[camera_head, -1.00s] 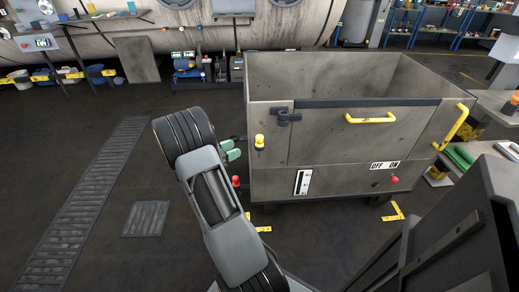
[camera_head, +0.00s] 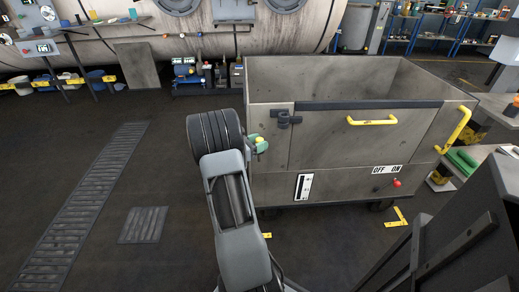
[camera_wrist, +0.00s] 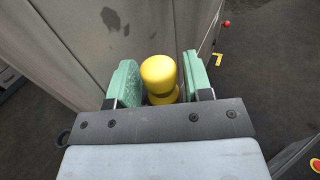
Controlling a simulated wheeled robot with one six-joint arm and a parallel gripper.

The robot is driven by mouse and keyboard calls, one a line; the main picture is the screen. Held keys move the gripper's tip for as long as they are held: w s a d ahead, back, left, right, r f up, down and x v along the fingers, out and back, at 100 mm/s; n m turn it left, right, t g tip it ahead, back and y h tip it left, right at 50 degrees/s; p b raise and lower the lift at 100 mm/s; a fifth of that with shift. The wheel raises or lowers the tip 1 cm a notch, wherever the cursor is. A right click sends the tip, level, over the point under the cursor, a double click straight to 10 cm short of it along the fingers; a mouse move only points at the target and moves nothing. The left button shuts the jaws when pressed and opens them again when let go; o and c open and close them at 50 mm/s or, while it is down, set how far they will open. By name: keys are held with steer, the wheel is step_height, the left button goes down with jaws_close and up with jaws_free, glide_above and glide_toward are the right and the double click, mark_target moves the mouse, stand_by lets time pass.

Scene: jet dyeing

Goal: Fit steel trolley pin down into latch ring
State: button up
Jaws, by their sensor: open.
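The trolley pin's yellow head (camera_head: 261,144) shows at the front left of the grey steel trolley (camera_head: 345,150); its shaft is hidden. My gripper (camera_head: 257,144) is at the head, with its green jaws around it. In the wrist view, the yellow head (camera_wrist: 160,80) stands between the two green jaw pads of my gripper (camera_wrist: 159,82). Gaps show on both sides, with the right one clearer, so the jaws are open. A dark latch fitting (camera_head: 285,118) sits on the trolley front, up and right of the head. I cannot make out the latch ring itself.
The trolley wall is close beside my gripper. A yellow handle (camera_head: 371,120) and a red knob (camera_head: 397,183) are on its front. A bench with green cloth (camera_head: 462,159) stands at right. The floor at left is open, with a grate (camera_head: 144,225).

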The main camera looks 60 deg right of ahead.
steer(key=shift+d, duration=0.15)
steer(key=c, duration=0.7)
steer(key=shift+r, duration=0.1)
